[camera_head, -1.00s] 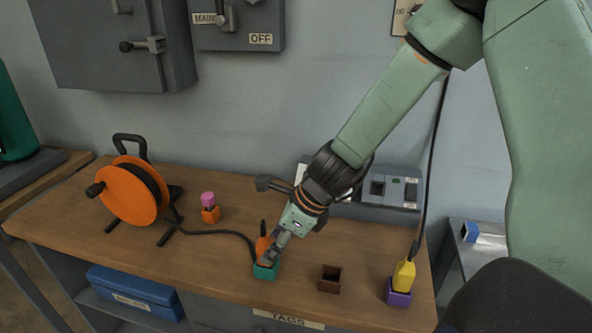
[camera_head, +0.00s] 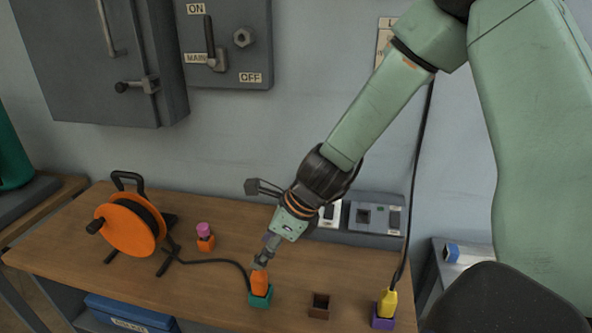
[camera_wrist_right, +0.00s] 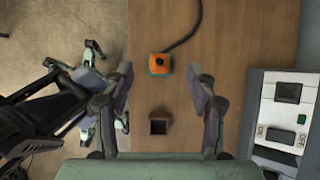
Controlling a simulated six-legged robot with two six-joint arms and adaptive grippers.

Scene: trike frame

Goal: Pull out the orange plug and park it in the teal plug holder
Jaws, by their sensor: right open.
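The orange plug (camera_head: 259,283) stands upright in the teal plug holder (camera_head: 260,300) near the front edge of the bench, its black cable running left to the reel. In the right wrist view the orange plug (camera_wrist_right: 160,63) shows from above, beyond the fingertips, with teal at its rim. My right gripper (camera_head: 262,262) is just above the plug in the head view. In the wrist view the right gripper (camera_wrist_right: 166,80) has its fingers apart with nothing between them. My left gripper is not seen in the head view.
An empty brown holder (camera_head: 319,305) is right of the teal one. A yellow plug (camera_head: 387,303) sits in a purple holder (camera_head: 382,321). A pink-topped piece in an orange holder (camera_head: 205,243) and the orange cable reel (camera_head: 130,226) are left. A grey socket unit (camera_head: 376,218) stands behind.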

